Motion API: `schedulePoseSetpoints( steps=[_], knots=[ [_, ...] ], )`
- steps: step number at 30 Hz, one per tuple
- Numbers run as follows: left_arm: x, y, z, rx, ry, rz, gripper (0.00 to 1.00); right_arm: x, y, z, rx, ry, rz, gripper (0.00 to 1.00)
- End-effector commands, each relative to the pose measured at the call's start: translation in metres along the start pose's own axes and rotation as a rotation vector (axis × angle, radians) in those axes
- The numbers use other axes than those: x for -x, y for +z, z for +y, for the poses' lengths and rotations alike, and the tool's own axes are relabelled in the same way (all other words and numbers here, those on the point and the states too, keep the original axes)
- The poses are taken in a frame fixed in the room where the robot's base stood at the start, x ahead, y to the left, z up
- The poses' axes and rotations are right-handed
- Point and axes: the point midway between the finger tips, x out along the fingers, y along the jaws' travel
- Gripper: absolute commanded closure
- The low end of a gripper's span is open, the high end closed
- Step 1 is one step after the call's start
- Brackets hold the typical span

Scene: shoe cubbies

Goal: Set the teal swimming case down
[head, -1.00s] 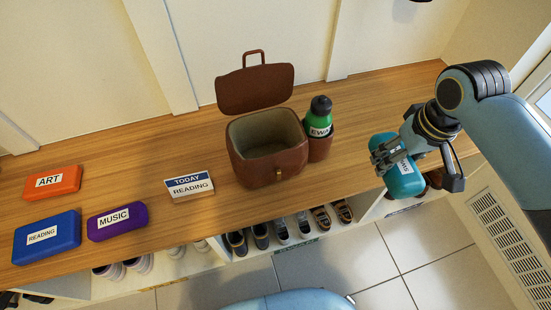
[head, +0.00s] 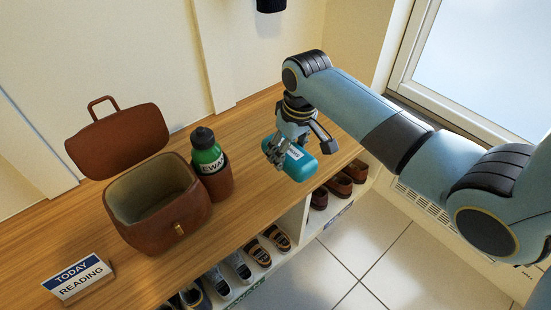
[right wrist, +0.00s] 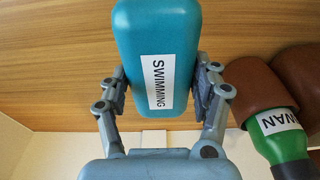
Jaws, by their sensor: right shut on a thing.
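The teal swimming case (head: 301,163) is in my right gripper (head: 279,152), over the wooden bench top to the right of the green bottle. In the right wrist view the case (right wrist: 160,50) shows its white SWIMMING label, with a finger of my right gripper (right wrist: 160,92) against each side. The fingers are shut on the case. The bench top (head: 247,205) lies beneath; I cannot tell whether the case touches it. My left gripper is not in view.
An open brown satchel (head: 155,215) with a green bottle (head: 206,155) in its side holder stands left of the case. A TODAY READING sign (head: 78,280) is at lower left. Shoes (head: 340,184) fill cubbies below. Bench around the case looks clear.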

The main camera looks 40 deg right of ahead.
Motion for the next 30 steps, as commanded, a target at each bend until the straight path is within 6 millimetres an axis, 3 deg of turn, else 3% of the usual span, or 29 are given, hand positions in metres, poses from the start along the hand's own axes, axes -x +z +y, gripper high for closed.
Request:
schedulePoseSetpoints(
  steps=[1,6,11,17,28,29,30],
  knots=[
    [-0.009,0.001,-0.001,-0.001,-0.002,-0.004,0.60,-0.013,-0.008,-0.001,0.000,-0.001,-0.002,0.71],
    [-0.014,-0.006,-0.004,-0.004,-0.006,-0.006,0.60,-0.025,-0.027,-0.002,0.001,0.000,0.000,0.71],
    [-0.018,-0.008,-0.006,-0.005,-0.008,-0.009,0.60,-0.035,-0.028,-0.002,0.001,0.000,-0.003,0.71],
    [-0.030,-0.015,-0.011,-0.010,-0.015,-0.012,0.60,-0.066,-0.022,-0.002,0.001,0.000,-0.003,0.71],
    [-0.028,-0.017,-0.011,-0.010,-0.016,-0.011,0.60,-0.066,-0.023,-0.002,0.001,0.000,0.000,0.71],
    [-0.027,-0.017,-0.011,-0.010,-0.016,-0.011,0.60,-0.066,-0.023,-0.002,0.001,0.001,0.000,0.33],
    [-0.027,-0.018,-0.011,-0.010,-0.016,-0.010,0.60,-0.066,-0.023,-0.002,0.001,0.001,0.000,0.28]
  ],
)
